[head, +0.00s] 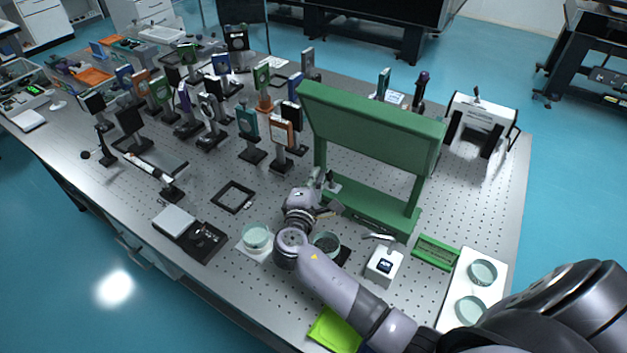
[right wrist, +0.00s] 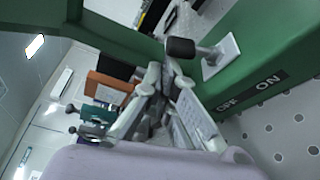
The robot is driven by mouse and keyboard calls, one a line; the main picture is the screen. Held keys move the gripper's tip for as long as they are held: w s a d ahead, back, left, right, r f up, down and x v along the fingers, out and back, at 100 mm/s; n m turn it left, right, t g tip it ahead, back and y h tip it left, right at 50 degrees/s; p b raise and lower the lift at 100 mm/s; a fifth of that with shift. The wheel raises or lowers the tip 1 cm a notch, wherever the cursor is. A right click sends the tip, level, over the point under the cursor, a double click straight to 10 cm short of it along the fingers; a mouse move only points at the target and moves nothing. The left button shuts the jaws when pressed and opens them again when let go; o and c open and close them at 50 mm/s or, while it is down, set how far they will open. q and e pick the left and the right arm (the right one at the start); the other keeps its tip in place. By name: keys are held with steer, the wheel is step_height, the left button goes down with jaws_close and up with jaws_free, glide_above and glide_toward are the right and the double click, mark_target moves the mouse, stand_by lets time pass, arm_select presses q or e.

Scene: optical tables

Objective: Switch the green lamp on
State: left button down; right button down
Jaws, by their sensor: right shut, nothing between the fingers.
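The green lamp (head: 375,125) stands on the table as a tall frame with a wide hood on two posts and a low base. Its toggle switch, with a black knob (right wrist: 181,47) and a pale base plate (right wrist: 222,57), is on the green base in the right wrist view. A label (right wrist: 250,92) beside it reads OFF and ON. My right gripper (head: 325,209) is at the lamp's left end, close to the switch. Its fingers (right wrist: 160,78) are shut and empty, just beside the knob; I cannot tell if they touch it. My left gripper is not seen.
Several optic mounts on posts, one orange-framed (head: 281,131), crowd the table's left and back. Glass dishes (head: 257,236), a small white box (head: 384,266) and a green tray (head: 436,252) lie near my right arm. A white device (head: 480,122) stands behind right.

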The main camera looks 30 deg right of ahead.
steer(key=shift+s+d+r+b, duration=0.4)
steer(key=shift+s+r, duration=0.2)
steer(key=shift+s, duration=0.15)
steer(key=f+v, duration=0.1)
steer(key=v, duration=1.1)
steer(key=shift+r, duration=0.45)
